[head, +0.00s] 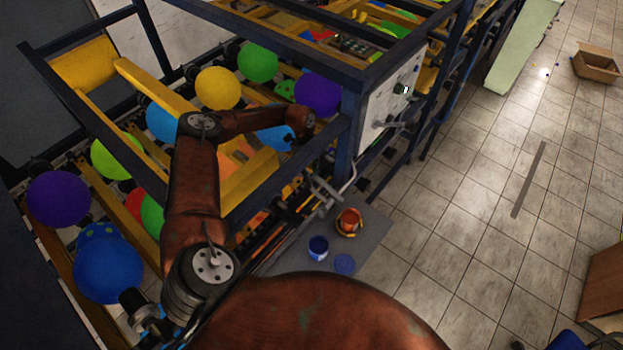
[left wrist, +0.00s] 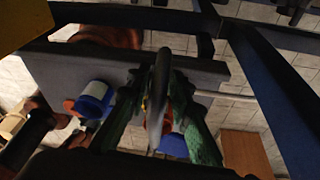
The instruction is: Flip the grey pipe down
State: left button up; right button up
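My left arm reaches over the frame of the machine. Its left gripper (head: 298,138) is near the front corner post, partly hidden by my wrist. In the left wrist view, a grey, slightly curved pipe (left wrist: 160,85) runs upright between the two dark green fingers of the left gripper (left wrist: 162,78). The fingers are on either side of the pipe, close to it near their tips; whether they press on it is not clear. In the head view I cannot pick out this pipe for certain near the gripper. My right gripper is not in view.
The blue machine frame (head: 352,120) surrounds the gripper closely. Below is a grey platform (head: 370,240) with an orange cup (head: 349,221), a blue cup (head: 318,248) and a blue lid (head: 344,264). Several coloured balloons line the machine. Tiled floor at the right is mostly free.

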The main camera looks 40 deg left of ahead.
pick_arm(q)
jog(key=shift+o, duration=1.1)
jog(key=shift+w+a+r, duration=0.2)
jog(key=shift+a+r, duration=0.1)
jog(key=shift+r, duration=0.3)
jog(key=w+a, duration=0.5)
jog(key=a, duration=0.5)
jog(key=shift+a, duration=0.2)
jog(key=shift+w, duration=0.15)
